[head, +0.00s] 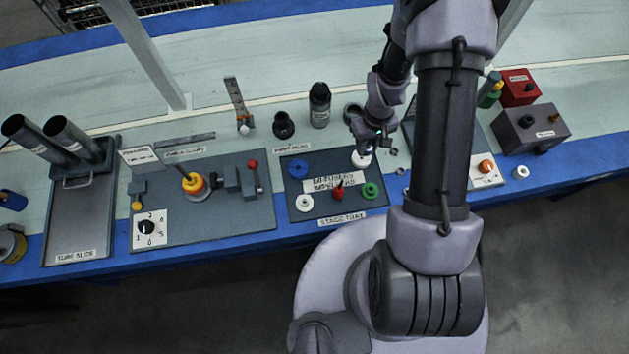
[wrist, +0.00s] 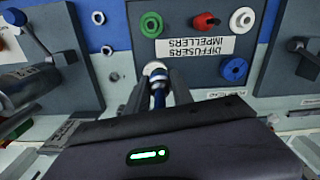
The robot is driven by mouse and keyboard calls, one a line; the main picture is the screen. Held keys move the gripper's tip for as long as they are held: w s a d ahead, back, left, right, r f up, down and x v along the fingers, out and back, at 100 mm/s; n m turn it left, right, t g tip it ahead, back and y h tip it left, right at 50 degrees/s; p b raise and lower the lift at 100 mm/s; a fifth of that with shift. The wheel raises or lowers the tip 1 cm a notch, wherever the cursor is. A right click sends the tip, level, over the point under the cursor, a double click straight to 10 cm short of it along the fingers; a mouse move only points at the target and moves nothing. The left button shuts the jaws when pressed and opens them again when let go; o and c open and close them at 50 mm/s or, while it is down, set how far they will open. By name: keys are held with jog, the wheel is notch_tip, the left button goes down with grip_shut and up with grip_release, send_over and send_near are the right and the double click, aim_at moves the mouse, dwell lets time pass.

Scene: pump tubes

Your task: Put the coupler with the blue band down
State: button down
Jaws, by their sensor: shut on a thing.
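My gripper (head: 368,137) is shut on the coupler with the blue band (wrist: 158,97). In the wrist view the coupler stands between the two fingers, its blue band showing near the tips. In the head view my gripper is over the back right corner of the stage tray (head: 320,211), and the coupler cannot be made out clearly. A white round part (head: 361,159) shows just below the gripper. In the wrist view this white part (wrist: 154,68) appears directly beyond the coupler; I cannot tell whether they touch.
The tray holds blue (head: 298,168), red (head: 338,193), green (head: 370,191) and white (head: 304,203) parts around a label. A dark bottle (head: 320,105) and a short black part (head: 283,125) stand behind it. A valve panel (head: 228,215) lies to the left. Small nuts lie right of the tray.

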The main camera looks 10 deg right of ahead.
jog(key=shift+n, duration=0.6)
jog(key=s+d+f, duration=0.1)
jog(key=f, duration=0.1)
jog(key=s+d+f+p, duration=0.1)
jog(key=s+f, duration=0.1)
jog(key=f, duration=0.1)
jog(key=s+d+f, duration=0.2)
jog(key=shift+f+p, duration=0.3)
jog(key=shift+f, duration=0.05)
jog(key=b, duration=0.3)
send_over(330, 165)
notch_tip(330, 165, down, 2)
jog(key=shift+s+d+f, duration=0.1)
jog(key=shift+d, duration=0.05)
jog(key=shift+a+f, duration=0.2)
jog(key=shift+f+b, duration=0.65)
jog(key=shift+f, duration=0.75)
jog(key=shift+f, duration=0.2)
jog(key=c, duration=1.1)
grip_release()
jog(key=shift+r, duration=0.1)
